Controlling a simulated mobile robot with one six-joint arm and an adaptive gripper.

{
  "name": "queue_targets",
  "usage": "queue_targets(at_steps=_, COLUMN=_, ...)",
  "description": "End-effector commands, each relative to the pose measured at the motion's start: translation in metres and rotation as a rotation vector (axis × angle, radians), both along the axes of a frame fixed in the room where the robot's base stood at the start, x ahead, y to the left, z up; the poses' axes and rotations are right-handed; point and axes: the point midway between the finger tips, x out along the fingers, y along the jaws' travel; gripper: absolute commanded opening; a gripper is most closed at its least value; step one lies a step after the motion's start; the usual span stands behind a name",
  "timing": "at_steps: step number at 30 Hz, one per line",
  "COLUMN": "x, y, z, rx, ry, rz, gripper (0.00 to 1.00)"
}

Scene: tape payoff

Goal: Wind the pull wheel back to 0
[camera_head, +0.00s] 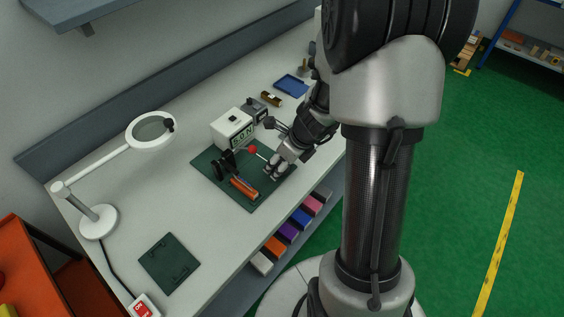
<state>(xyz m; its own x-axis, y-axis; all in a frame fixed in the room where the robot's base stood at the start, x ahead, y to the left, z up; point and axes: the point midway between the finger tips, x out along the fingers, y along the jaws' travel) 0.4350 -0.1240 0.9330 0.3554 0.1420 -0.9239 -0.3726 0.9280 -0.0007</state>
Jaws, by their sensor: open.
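A small rig stands on a dark green mat (212,177) on the bench. It has black upright parts (223,166), an orange roll or bar (243,187) and a rod with a red ball knob (252,149). Which part is the pull wheel, and any scale marks on it, are too small to tell. A white box (231,129) behind has a display (243,133) that seems to read 5.0 N. My gripper (271,169) is open at the right side of the mat, just right of and below the red knob. I cannot tell whether it touches anything.
A lamp with a magnifier (151,129) stands at left. A second green mat (169,263) lies at the front left. A blue tray (291,86) and small brown items (270,99) lie behind. Coloured bins (289,232) sit below the bench edge. The bench's left middle is clear.

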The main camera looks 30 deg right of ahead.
Motion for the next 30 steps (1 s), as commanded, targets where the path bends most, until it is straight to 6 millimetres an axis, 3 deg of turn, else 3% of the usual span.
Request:
queue_targets(at_steps=2, x=0.0, y=0.0, z=0.0003, rx=0.0, ry=0.0, rz=0.0, gripper=0.6)
queue_targets(at_steps=21, x=-0.0003, y=0.0, z=0.0002, rx=0.0, ry=0.0, rz=0.0, gripper=0.18)
queue_targets(at_steps=30, x=-0.0006, y=-0.0002, z=0.0004, rx=0.001, ry=0.002, rz=0.035, gripper=0.18)
